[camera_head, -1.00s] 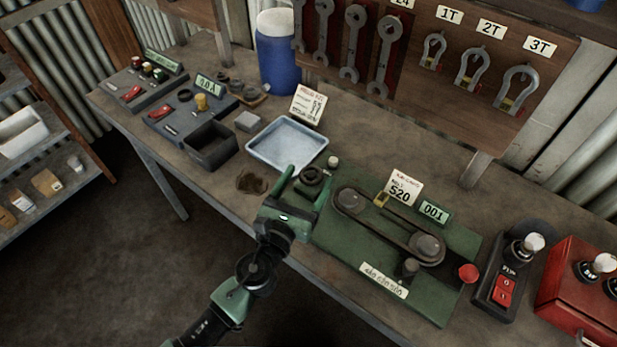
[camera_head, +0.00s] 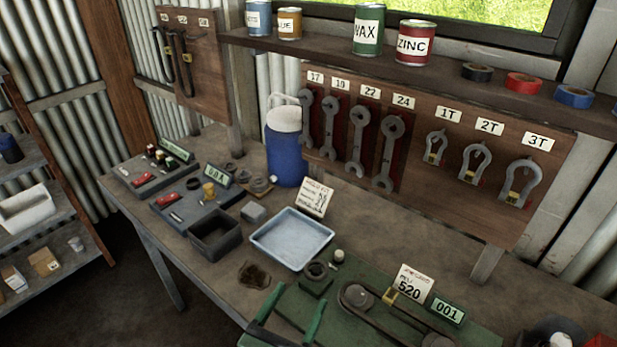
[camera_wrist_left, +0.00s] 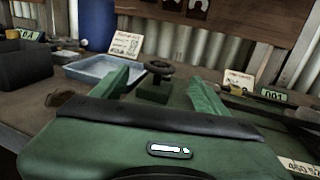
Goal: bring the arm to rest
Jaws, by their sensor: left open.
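My left gripper (camera_head: 293,314) shows at the bottom edge of the head view, with its two green fingers apart and nothing between them. It is over the left part of the green machine board (camera_head: 340,284), which carries a belt on pulleys (camera_head: 357,296). In the left wrist view the open fingers (camera_wrist_left: 155,92) point toward a dark ring on a green block (camera_wrist_left: 156,78), apart from it. The rest of my left arm is out of the head view. My right gripper is not in view.
A pale blue tray (camera_head: 291,240), a dark open box (camera_head: 216,236) and a blue drum (camera_head: 285,157) stand on the bench. Cards stand upright behind the tray and the board. Wrenches (camera_head: 357,142) and shackles (camera_head: 476,158) hang on the back panel. Cans line a shelf above.

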